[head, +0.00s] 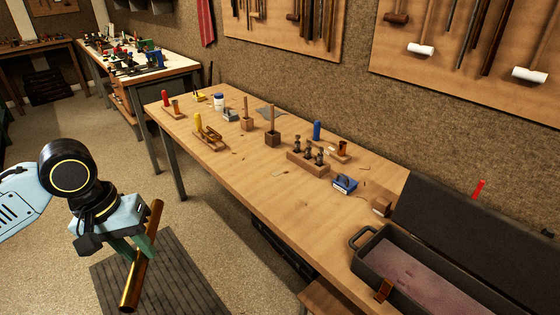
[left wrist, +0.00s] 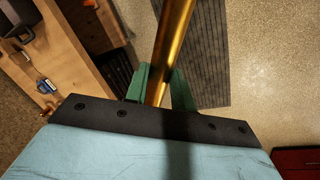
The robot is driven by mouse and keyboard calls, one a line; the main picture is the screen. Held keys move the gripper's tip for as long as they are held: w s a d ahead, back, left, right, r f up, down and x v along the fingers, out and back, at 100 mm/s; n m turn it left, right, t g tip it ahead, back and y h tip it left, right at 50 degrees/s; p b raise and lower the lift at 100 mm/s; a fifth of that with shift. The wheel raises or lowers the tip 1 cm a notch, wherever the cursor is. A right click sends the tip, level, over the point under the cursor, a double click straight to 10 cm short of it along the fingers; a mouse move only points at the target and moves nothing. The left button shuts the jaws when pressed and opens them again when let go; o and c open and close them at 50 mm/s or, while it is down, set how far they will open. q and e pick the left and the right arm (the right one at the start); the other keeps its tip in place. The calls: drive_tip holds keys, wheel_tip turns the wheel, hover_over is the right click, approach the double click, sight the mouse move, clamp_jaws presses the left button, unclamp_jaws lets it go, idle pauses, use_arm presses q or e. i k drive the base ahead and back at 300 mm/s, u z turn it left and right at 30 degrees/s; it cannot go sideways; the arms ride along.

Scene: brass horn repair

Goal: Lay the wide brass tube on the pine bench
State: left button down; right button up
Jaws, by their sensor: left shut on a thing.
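A brass tube (head: 139,272) is in my left gripper (head: 137,248) in the head view, over the floor to the left of the bench. The tube is tilted, its open lower end towards me. In the left wrist view the tube (left wrist: 173,45) runs up between the two green fingers (left wrist: 159,85), which are shut on it. The pine bench (head: 235,160) stands to the right of the gripper, and tube and bench are apart. The bench also shows at the left of the left wrist view (left wrist: 65,55). My right gripper is in neither view.
An open dark case (head: 365,258) sits at the bench's near end. Wooden blocks with tools (head: 308,163), a blue object (head: 344,184) and a white jar (head: 218,101) stand along the bench. Its front left part is mostly clear. A dark ribbed mat (head: 175,280) lies on the floor.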

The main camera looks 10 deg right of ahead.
sight(303, 208)
drive_tip(key=i, duration=0.9)
drive_tip(key=z, duration=1.75)
